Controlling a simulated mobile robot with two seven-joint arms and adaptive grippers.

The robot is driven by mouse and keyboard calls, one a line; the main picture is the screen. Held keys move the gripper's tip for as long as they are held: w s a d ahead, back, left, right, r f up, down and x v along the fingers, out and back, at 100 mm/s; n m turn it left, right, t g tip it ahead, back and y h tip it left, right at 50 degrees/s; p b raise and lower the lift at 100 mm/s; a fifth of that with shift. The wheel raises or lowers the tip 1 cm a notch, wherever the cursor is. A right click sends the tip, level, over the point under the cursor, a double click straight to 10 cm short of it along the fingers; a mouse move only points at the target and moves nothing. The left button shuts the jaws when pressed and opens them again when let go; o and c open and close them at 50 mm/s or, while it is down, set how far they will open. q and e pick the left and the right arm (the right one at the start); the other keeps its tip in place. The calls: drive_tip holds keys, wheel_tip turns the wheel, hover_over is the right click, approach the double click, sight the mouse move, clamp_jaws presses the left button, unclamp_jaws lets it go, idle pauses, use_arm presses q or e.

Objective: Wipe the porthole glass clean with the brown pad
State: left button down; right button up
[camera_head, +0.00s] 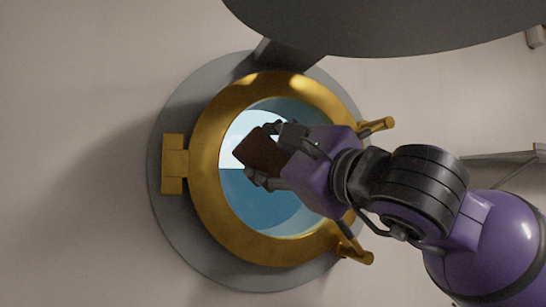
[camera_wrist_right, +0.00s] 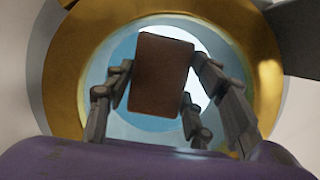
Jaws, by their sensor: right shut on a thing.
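The porthole glass (camera_head: 262,205) shows pale sky and blue water inside a brass ring (camera_head: 207,150) on the wall. My right gripper (camera_head: 262,155) is in front of the glass, shut on the brown pad (camera_head: 256,148). In the right wrist view the pad (camera_wrist_right: 160,75) sits between the fingers, with the glass (camera_wrist_right: 125,55) and brass ring (camera_wrist_right: 65,75) behind it. I cannot tell whether the pad touches the glass. The pad and gripper hide the middle of the glass. My left gripper is not in view.
A brass hinge (camera_head: 174,164) is at the ring's left, and brass latches (camera_head: 376,126) and (camera_head: 353,247) stick out at its right. A large dark grey round shape (camera_head: 390,25) overhangs the top. A shelf-like edge (camera_head: 505,157) is at the right. The wall (camera_head: 75,150) at the left is bare.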

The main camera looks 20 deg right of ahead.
drive_tip(key=shift+s, duration=0.7)
drive_tip(key=shift+s+d+b, duration=0.1)
drive_tip(key=shift+s+b, duration=0.6)
drive_tip(key=shift+s, duration=1.55)
drive_tip(key=shift+s, duration=1.55)
